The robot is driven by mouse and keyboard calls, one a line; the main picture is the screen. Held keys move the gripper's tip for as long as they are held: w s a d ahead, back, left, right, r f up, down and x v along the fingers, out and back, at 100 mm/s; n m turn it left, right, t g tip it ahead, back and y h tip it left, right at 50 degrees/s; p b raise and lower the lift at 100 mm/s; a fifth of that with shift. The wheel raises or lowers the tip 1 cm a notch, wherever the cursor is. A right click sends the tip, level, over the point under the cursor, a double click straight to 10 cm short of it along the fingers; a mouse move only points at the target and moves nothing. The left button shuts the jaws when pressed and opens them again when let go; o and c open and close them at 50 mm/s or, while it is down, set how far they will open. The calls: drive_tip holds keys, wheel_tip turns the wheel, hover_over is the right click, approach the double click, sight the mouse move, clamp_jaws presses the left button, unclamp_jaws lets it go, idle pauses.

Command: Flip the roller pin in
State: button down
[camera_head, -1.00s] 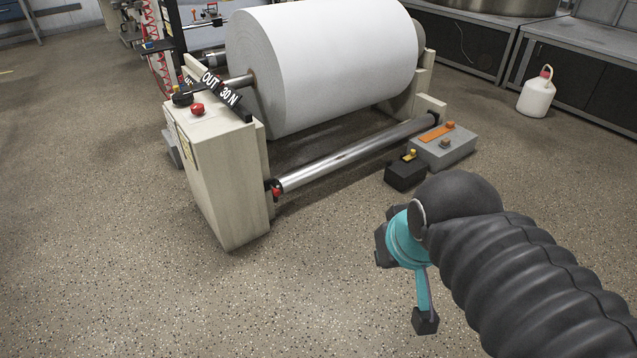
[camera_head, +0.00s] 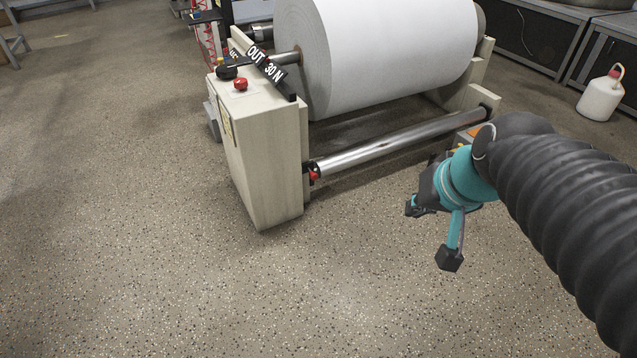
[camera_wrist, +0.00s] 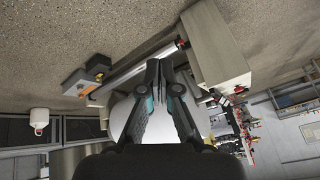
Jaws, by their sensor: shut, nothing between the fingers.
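The small red roller pin (camera_head: 313,175) is at the near left end of the shiny steel roller (camera_head: 390,143), low beside the cream machine stand (camera_head: 262,160). In the wrist view, the pin (camera_wrist: 180,43) is tiny at the roller's end by the stand, so I cannot tell its exact position. My gripper (camera_wrist: 159,64) is shut and empty, its dark fingers together in the wrist view. In the head view, my gripper (camera_head: 412,207) is to the right of the pin and apart from it, over open floor.
A large white paper roll (camera_head: 385,50) hangs above the steel roller. A red button (camera_head: 240,84) sits on the stand's top. A grey box with an orange strip (camera_head: 472,131) is partly hidden behind my arm. A white jug (camera_head: 601,96) stands far right. The near floor is clear.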

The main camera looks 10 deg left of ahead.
sight(313, 175)
drive_tip(key=w+a+f+m+y+b, duration=0.15)
drive_tip(key=w+a+f, duration=0.25)
drive_tip(key=w, duration=0.6)
drive_tip(key=w+a+f+m+t+y+b, duration=0.15)
drive_tip(key=w+a+f, duration=0.3)
drive_tip(key=w, duration=0.55)
drive_tip(key=w+a+f+m+g+y+b, duration=0.15)
drive_tip(key=w+a+f, duration=0.3)
drive_tip(key=w, duration=0.55)
drive_tip(key=w+f+m+b, duration=0.1)
drive_tip(key=w+f+m, duration=0.1)
drive_tip(key=w+f, duration=0.3)
drive_tip(key=w+a+f+m+t+b, duration=0.1)
drive_tip(key=w+f, duration=0.4)
drive_tip(key=f, duration=0.8)
drive_tip(key=w+f+m+t+h+b, duration=0.1)
drive_tip(key=w+f+m+b, duration=0.1)
drive_tip(key=w+f, duration=0.3)
wheel_tip(313, 175, down, 4)
drive_tip(key=shift+a+f+m+b, duration=0.15)
drive_tip(key=shift+a+m+b, duration=0.25)
drive_tip(key=shift+m, duration=0.15)
drive_tip(key=w+a+r+p+x, duration=0.1)
drive_tip(key=p+x, duration=0.3)
drive_tip(key=x, duration=0.8)
drive_tip(key=shift+w+a+r, duration=0.2)
drive_tip(key=shift+w+r, duration=0.15)
drive_tip(key=shift+w, duration=0.25)
